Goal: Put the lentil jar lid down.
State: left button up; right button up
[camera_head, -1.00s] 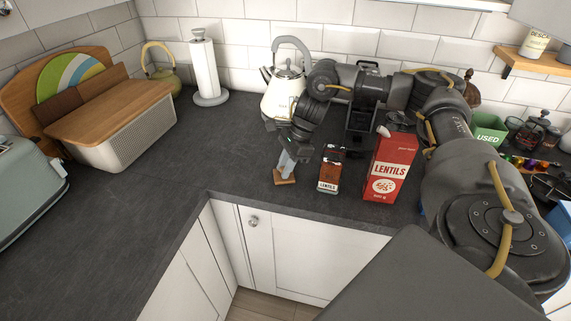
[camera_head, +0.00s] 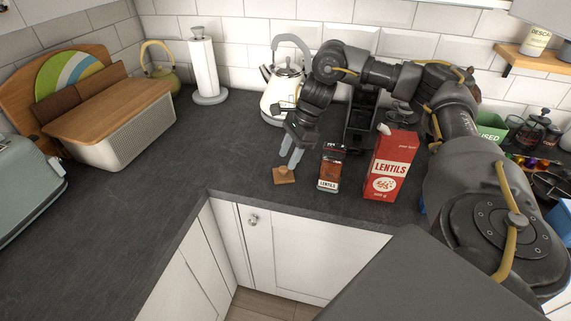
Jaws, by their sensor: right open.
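The lentil jar lid (camera_head: 284,176), a small square wooden lid with a knob, lies flat on the slate worktop left of the lentil jar. The lentil jar (camera_head: 329,172) is glass with a label and stands upright near the worktop's front edge. My right gripper (camera_head: 291,160) is open and points down just above the lid, with its fingertips close over the knob. Whether the fingertips touch the knob cannot be told. My left gripper is not in view.
A red lentils box (camera_head: 390,165) stands right of the jar. A cream kettle (camera_head: 281,92) is behind my right gripper. A paper towel holder (camera_head: 207,70) and a bread bin (camera_head: 115,130) stand to the left. The worktop (camera_head: 190,150) left of the lid is clear.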

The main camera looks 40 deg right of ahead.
jog(key=p+v, duration=0.1)
jog(key=v, duration=0.7)
jog(key=shift+p, duration=0.4)
jog(key=shift+w+a+r, duration=0.1)
